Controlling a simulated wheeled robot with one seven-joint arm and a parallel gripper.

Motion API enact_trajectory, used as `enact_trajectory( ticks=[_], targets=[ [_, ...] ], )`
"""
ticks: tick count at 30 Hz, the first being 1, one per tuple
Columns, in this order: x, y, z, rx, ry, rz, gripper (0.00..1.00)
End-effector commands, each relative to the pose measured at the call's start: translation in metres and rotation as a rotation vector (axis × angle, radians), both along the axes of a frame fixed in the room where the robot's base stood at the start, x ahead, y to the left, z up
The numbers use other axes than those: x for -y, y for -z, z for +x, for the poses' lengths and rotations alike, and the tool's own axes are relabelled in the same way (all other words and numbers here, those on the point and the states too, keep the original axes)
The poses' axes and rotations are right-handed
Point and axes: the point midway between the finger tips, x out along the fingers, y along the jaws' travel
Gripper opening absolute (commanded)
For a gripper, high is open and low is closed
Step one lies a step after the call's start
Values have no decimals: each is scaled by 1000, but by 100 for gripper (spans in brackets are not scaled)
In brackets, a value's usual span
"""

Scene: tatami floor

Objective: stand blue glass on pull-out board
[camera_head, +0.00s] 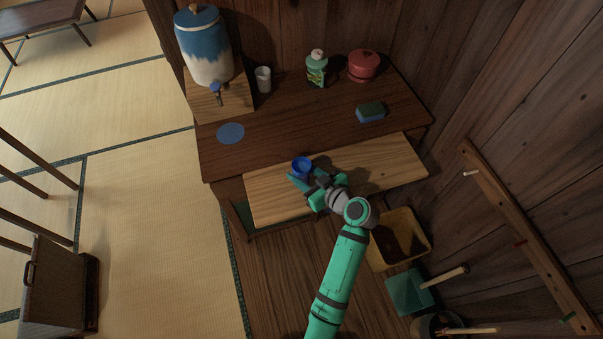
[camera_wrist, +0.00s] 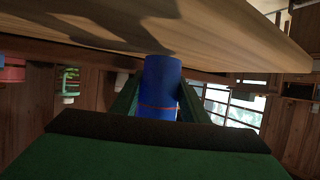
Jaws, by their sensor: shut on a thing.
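The blue glass (camera_head: 301,167) is upright over the left part of the pale pull-out board (camera_head: 390,165). My gripper (camera_head: 303,178) is shut on the glass from the front right. In the wrist view, which is upside down, the glass (camera_wrist: 162,90) stands between my two green fingers (camera_wrist: 160,105), with a thin red line across it. Its base end meets the pale underlying board (camera_wrist: 230,35) in the picture. I cannot tell whether it touches the board or is just above it. My fingers hide part of the glass's sides.
On the dark table stand a blue-white dispenser (camera_head: 208,50), a pale cup (camera_head: 263,79), a green bottle (camera_head: 316,68), a red pot (camera_head: 363,66) and a sponge (camera_head: 370,111). A blue disc (camera_head: 230,133) lies left. A yellow bin (camera_head: 404,238) is below. The board's right part is clear.

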Motion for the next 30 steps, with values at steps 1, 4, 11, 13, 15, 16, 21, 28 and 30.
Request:
enact_trajectory(
  ticks=[1, 4, 11, 13, 15, 16, 21, 28, 30],
  targets=[
    [0, 4, 0, 1, 0, 1, 16],
    [0, 6, 0, 2, 1, 0, 16],
    [0, 7, 0, 2, 1, 0, 16],
    [0, 9, 0, 1, 1, 0, 43],
    [0, 9, 0, 2, 1, 0, 59],
    [0, 9, 0, 2, 1, 0, 59],
    [0, 9, 0, 2, 1, 0, 59],
    [4, 4, -4, 2, 1, 0, 59],
    [9, 1, -10, 2, 3, 0, 59]
  ],
)
